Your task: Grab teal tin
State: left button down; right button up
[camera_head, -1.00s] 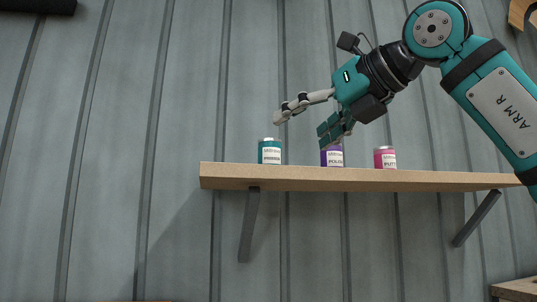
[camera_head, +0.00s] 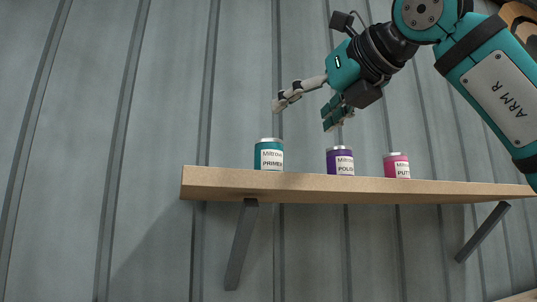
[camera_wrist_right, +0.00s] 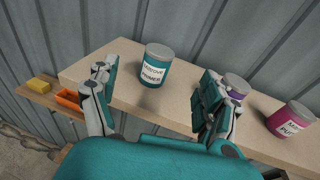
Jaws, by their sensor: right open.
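The teal tin (camera_head: 268,155) stands upright on the wooden shelf (camera_head: 300,187), near its left end. It has a white label reading PRIMER. In the right wrist view the teal tin (camera_wrist_right: 154,66) stands beyond my fingertips, between the two fingers' lines. My right gripper (camera_head: 308,108) is open and empty, above the shelf and to the upper right of the tin. In the right wrist view my right gripper (camera_wrist_right: 155,88) has its fingers spread wide, not touching the tin. My left gripper is not in view.
A purple tin (camera_head: 340,161) and a pink tin (camera_head: 397,166) stand to the right on the same shelf. In the wrist view my right-hand finger partly hides the purple tin (camera_wrist_right: 236,86). An orange tray (camera_wrist_right: 68,99) and a yellow block (camera_wrist_right: 39,86) lie on a lower surface.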

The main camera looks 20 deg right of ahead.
aim_at(273, 139)
jog(key=p+x, duration=0.1)
jog(key=x, duration=0.5)
jog(key=shift+w+a+p, duration=0.1)
jog(key=shift+w+p, duration=0.05)
jog(key=shift+p, duration=0.2)
jog(key=shift+p+x, duration=0.7)
jog(key=shift+x, duration=0.5)
jog(key=p+x, duration=0.2)
jog(key=x, duration=0.2)
jog(key=shift+f, duration=0.1)
jog(key=shift+w+f, duration=0.2)
jog(key=shift+w, duration=0.1)
jog(key=shift+s, duration=0.25)
jog(key=shift+c, duration=1.5)
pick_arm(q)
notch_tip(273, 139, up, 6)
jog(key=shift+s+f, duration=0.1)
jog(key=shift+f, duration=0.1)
pick_arm(e)
jog(key=c, duration=1.1)
jog(key=shift+r, duration=0.1)
